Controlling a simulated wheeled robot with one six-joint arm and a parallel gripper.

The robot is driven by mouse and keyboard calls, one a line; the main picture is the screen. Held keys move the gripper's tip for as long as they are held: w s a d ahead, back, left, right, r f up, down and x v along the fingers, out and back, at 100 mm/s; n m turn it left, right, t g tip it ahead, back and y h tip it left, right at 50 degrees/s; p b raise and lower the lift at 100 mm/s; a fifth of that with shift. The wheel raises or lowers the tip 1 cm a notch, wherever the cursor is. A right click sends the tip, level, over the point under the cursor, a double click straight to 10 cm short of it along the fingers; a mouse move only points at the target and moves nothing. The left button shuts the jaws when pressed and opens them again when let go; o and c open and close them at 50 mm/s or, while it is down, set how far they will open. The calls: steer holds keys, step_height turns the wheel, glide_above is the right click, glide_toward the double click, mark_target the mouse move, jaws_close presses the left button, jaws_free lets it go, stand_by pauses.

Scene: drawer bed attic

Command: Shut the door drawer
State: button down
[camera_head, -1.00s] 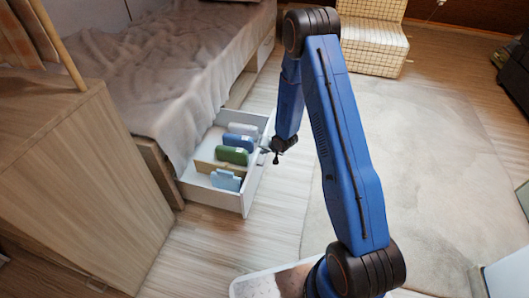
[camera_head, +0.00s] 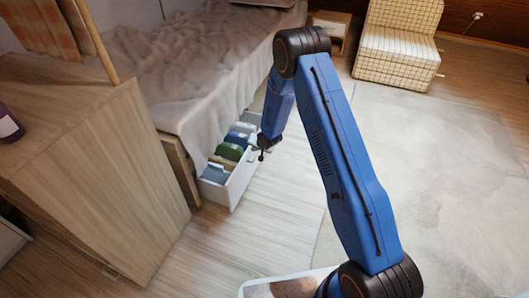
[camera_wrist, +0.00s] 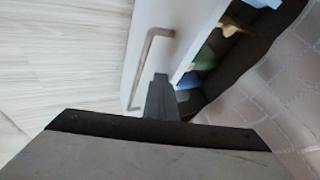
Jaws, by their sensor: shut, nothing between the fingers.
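The white drawer (camera_head: 238,184) under the bed is partly pulled out. Folded items in several colours lie inside it, among them a green one (camera_head: 229,152) and a blue one (camera_head: 214,174). My gripper (camera_head: 262,154) is shut and empty at the outer face of the drawer front. In the wrist view, my gripper's fingers (camera_wrist: 160,84) point at the white drawer front (camera_wrist: 185,30), beside its bar handle (camera_wrist: 148,60). Whether the fingertips touch the front I cannot tell.
The bed (camera_head: 190,70) with a grey-beige blanket stands above the drawer. A wooden cabinet (camera_head: 95,180) is at the left. A chequered chair (camera_head: 398,45) stands at the back. The wooden floor and pale rug (camera_head: 450,170) are clear.

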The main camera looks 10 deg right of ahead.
steer(key=w+a, duration=0.7)
steer(key=a, duration=0.6)
steer(key=shift+w, duration=0.3)
steer(key=shift+a, duration=0.1)
